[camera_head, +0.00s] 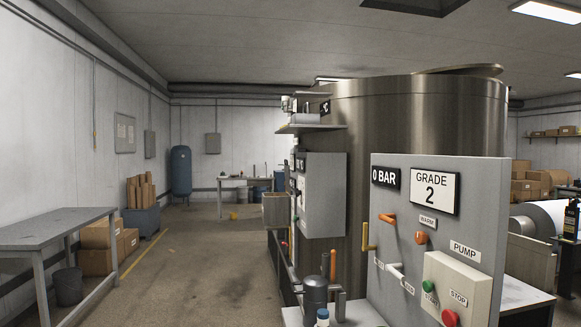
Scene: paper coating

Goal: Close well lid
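A large steel tank (410,115) stands right of the middle. A flat, thin round plate (460,70), which may be a lid, shows edge-on above the right part of its top rim. I cannot tell from this angle whether it covers an opening, or whether it is the well lid. No other lid is clearly visible. Neither of my grippers is in view.
A grey control panel (385,215) with a "0 BAR" display, "GRADE 2" sign, levers and pump buttons stands close in front. A grey table (60,228) is at left. The floor (195,265) between is mostly clear.

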